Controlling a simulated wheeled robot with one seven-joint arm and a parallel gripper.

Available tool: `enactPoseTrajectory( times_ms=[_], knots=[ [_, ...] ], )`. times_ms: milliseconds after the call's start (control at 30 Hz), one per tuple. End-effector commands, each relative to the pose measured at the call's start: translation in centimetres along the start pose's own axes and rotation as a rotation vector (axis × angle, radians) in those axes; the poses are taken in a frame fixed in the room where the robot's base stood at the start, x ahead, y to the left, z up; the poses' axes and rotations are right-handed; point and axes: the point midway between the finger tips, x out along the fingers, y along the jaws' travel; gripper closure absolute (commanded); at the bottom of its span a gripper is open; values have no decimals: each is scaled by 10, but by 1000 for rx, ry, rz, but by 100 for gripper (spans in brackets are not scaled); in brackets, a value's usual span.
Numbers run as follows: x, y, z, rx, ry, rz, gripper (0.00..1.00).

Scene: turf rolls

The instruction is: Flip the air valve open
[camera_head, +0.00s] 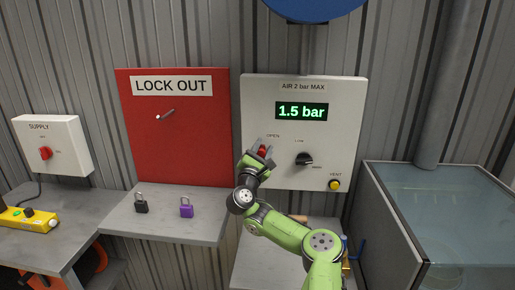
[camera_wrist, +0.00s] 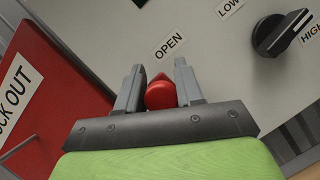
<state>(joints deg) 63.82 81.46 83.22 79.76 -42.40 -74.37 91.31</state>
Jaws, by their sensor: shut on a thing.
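The air panel (camera_head: 350,130) is a white box on the wall, labelled "AIR 2 bar MAX", with a display (camera_head: 302,111) reading 1.5 bar. Its red valve handle (camera_head: 262,149) sits below the "OPEN" label and is partly hidden by my gripper (camera_head: 264,154) in the head view. My gripper is shut on the handle. The handle's lower part is hidden behind the gripper body.
Right of the handle are a black LOW/HIGH knob (camera_head: 304,160) and a yellow vent button (camera_head: 334,185). A red lock-out board (camera_head: 180,150) hangs to the left, with two padlocks on the shelf (camera_head: 165,225) below. A glass-topped tank (camera_head: 450,210) stands at right.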

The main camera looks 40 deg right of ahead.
Motion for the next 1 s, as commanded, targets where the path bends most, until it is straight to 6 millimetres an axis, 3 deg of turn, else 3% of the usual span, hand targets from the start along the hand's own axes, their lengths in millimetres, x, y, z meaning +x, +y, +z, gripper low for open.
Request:
enactPoseTrajectory(
  times_ms=[667,700,833,1000],
  knots=[
    [1,-10,0,59,3,-35,100],
    [1,-10,0,59,3,-35,62],
    [1,-9,1,58,2,-33,44],
    [1,-7,2,58,2,-29,44]
  ],
)
